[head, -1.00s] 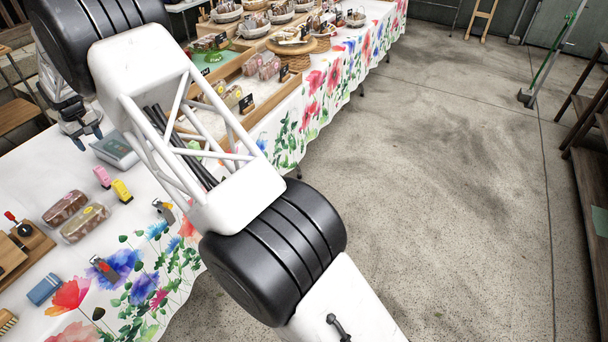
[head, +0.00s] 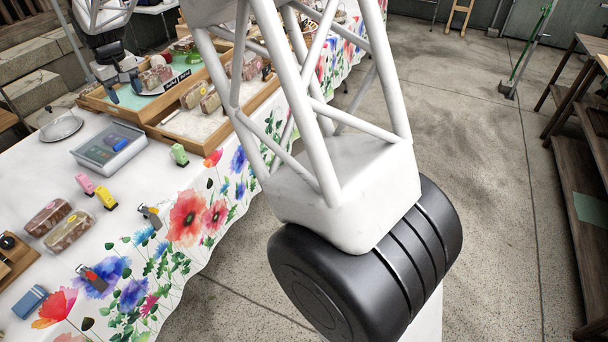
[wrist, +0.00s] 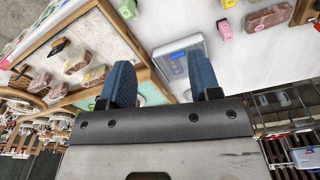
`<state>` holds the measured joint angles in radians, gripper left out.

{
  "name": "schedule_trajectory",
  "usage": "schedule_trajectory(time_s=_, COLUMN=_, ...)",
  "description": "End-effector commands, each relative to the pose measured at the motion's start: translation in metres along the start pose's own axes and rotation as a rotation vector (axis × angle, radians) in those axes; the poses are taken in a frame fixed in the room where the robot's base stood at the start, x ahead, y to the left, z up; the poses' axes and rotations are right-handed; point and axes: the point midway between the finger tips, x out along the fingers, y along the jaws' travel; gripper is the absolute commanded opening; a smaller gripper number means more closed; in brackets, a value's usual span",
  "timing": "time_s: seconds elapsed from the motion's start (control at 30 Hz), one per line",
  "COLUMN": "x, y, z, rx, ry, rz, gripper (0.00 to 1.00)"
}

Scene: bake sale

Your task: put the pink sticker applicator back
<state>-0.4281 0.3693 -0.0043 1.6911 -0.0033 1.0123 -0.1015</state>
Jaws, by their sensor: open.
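The pink sticker applicator (head: 85,183) lies on the white floral tablecloth at the left, beside a yellow one (head: 106,197). A green applicator (head: 179,154) stands apart to the right, near the cloth's edge. My gripper (head: 125,92) is open and empty. It hangs over the far part of the table, near the wooden display trays and well beyond the pink applicator. Its two blue fingers also show apart in the wrist view (wrist: 160,64).
A grey shallow box or device (head: 108,148) lies between my gripper and the pink applicator. Two wrapped loaves (head: 58,225) lie nearby. Wooden trays (head: 205,127) with wrapped goods fill the far table. My arm covers part of the table.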

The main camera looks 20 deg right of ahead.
Motion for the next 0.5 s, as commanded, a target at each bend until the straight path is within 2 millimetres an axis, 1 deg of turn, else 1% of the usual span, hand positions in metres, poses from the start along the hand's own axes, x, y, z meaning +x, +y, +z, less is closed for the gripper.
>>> schedule_trajectory(time_s=0.03, x=-0.01, y=0.007, z=0.013, rx=0.012, ry=0.006, rz=0.001, gripper=0.57)
schedule_trajectory(time_s=0.1, x=-0.02, y=0.017, z=0.03, rx=0.029, ry=0.01, rz=0.003, gripper=0.57)
schedule_trajectory(time_s=0.37, x=-0.054, y=0.046, z=0.095, rx=0.089, ry=0.027, rz=0.01, gripper=0.57)
schedule_trajectory(time_s=0.5, x=-0.07, y=0.06, z=0.132, rx=0.121, ry=0.037, rz=0.014, gripper=0.57)
